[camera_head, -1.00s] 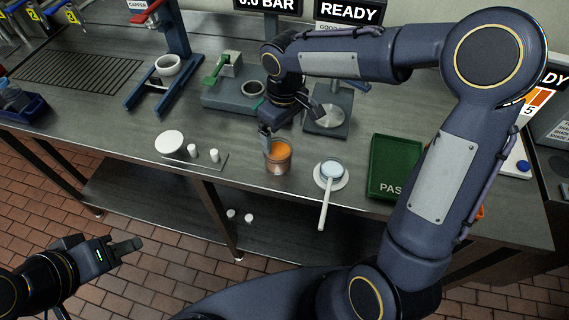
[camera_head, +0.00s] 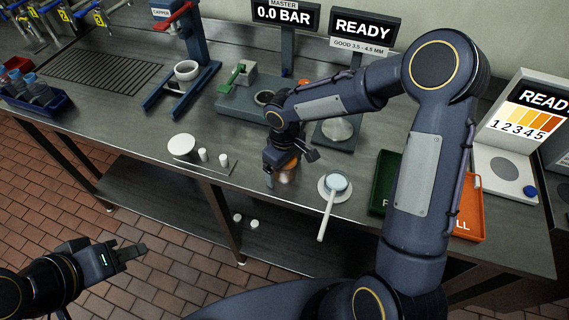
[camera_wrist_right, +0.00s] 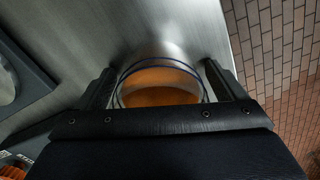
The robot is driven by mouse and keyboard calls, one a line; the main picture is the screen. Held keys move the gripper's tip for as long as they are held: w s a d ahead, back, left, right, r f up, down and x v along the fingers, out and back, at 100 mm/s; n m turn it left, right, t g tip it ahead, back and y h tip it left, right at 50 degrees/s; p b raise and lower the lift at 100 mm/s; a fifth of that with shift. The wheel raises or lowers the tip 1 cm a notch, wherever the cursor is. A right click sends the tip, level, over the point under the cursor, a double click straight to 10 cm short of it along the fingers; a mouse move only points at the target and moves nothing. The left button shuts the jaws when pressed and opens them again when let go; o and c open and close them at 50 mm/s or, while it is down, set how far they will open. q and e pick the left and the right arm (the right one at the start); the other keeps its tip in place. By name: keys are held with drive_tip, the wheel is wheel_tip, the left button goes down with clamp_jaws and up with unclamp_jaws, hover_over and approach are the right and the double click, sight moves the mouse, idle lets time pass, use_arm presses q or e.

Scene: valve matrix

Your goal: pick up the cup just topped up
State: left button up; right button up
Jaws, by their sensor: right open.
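The cup (camera_head: 287,174) stands on the metal bench near its front edge and holds orange-brown liquid. My right gripper (camera_head: 282,172) is over it and hides most of it in the head view. In the right wrist view the cup (camera_wrist_right: 160,88) sits between the two open fingers of my right gripper (camera_wrist_right: 160,90), one on each side; I cannot tell whether they touch it. My left gripper (camera_head: 138,250) is away from the bench at the lower left, over the brick floor, with nothing seen in it.
A ladle (camera_head: 327,205) rests on a white dish right of the cup. A white disc (camera_head: 181,144) and small white pieces (camera_head: 203,154) lie to the left. A green tray (camera_head: 382,186) and an orange tray (camera_head: 470,215) are at the right. A test fixture (camera_head: 240,105) stands behind.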

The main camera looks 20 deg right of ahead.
drive_tip(key=c, duration=1.1)
drive_tip(key=shift+c, duration=0.5)
drive_tip(key=shift+r, duration=0.2)
